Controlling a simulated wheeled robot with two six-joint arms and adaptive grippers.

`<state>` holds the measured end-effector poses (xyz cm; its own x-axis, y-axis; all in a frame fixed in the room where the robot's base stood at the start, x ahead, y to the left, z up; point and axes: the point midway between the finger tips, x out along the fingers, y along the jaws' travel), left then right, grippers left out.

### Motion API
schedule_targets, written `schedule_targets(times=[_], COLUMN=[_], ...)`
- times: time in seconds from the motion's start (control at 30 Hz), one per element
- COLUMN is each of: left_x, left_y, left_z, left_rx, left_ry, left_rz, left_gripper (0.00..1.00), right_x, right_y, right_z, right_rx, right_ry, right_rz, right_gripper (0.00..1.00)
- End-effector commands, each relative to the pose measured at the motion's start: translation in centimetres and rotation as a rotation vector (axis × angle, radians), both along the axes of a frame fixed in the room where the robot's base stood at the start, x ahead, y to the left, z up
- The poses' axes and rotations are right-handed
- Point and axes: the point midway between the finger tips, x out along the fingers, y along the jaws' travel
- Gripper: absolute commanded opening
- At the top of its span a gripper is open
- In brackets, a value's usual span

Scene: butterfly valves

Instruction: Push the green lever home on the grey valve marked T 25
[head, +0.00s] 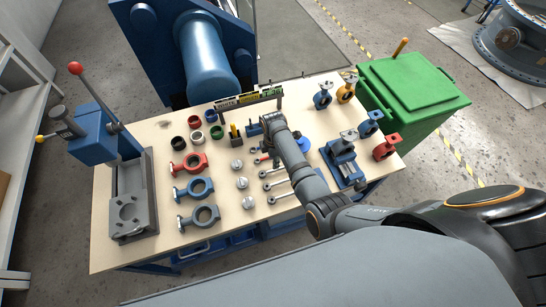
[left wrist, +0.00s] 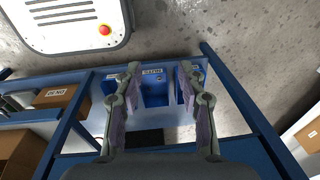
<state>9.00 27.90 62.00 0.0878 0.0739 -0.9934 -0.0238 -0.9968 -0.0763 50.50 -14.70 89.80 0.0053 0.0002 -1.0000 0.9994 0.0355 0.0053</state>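I cannot make out a green lever or a T 25 mark in either view. Valves with grey tops stand at the right of the table: blue (head: 322,99), yellow (head: 346,92), another blue (head: 369,126) and red (head: 386,149). A blue vise-like fixture (head: 343,162) has a grey part on top. My right arm reaches in from the right over the table's middle; its gripper end (head: 271,121) is too small and hidden to read. My left gripper (left wrist: 158,80) is open and empty, its fingers apart, away from the tabletop; the head view does not show it.
The table (head: 130,254) carries several rings, valve bodies (head: 203,215) and loose grey levers (head: 276,184). A blue press with a red-knobbed lever (head: 95,140) stands at left. A sign rail (head: 248,97) crosses the back. A green bin (head: 415,92) stands behind right. Blue frame bars (left wrist: 240,100) lie near my left gripper.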

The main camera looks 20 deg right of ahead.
Motion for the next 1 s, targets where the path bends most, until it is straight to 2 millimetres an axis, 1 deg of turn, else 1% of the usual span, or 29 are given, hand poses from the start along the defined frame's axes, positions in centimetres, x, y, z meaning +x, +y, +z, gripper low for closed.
schedule_targets(times=[0.03,0.17,0.4,0.47,0.5,0.67,0.8,0.97,1.0], left_x=[-0.2,-0.1,2.3,2.5,2.5,1.7,1.2,1.2,1.2], left_y=[0.0,0.0,0.0,0.0,0.0,0.0,0.0,0.0,0.0], left_z=[-1.0,-2.8,-6.0,-5.9,-6.1,-6.8,-6.9,-6.9,-6.9], left_rx=[0.000,0.000,0.000,0.000,0.000,0.000,0.000,0.001,0.001], left_ry=[0.003,0.002,-0.035,-0.038,-0.037,-0.026,-0.018,-0.017,-0.017], left_rz=[0.000,0.000,-0.002,-0.002,-0.002,-0.001,0.000,-0.001,-0.001], left_gripper=[0.40,0.40,0.40,0.40,0.40,0.40,0.40,0.40,0.40], right_x=[0.0,0.0,0.1,0.0,0.0,0.1,0.1,0.1,0.1], right_y=[0.0,0.0,0.0,0.0,0.0,0.0,0.0,0.0,0.0], right_z=[-1.0,-2.5,-5.6,-6.0,-6.5,-7.9,-8.2,-8.1,-8.1], right_rx=[0.000,0.000,0.000,0.000,0.000,0.000,0.000,0.000,0.000], right_ry=[0.000,-0.001,-0.001,0.001,0.001,-0.001,-0.002,-0.002,-0.002], right_rz=[0.000,-0.001,-0.001,-0.001,-0.001,-0.001,-0.002,-0.002,-0.002], right_gripper=[0.32,0.32,0.32,0.32,0.32,0.32,0.32,0.32,0.29])
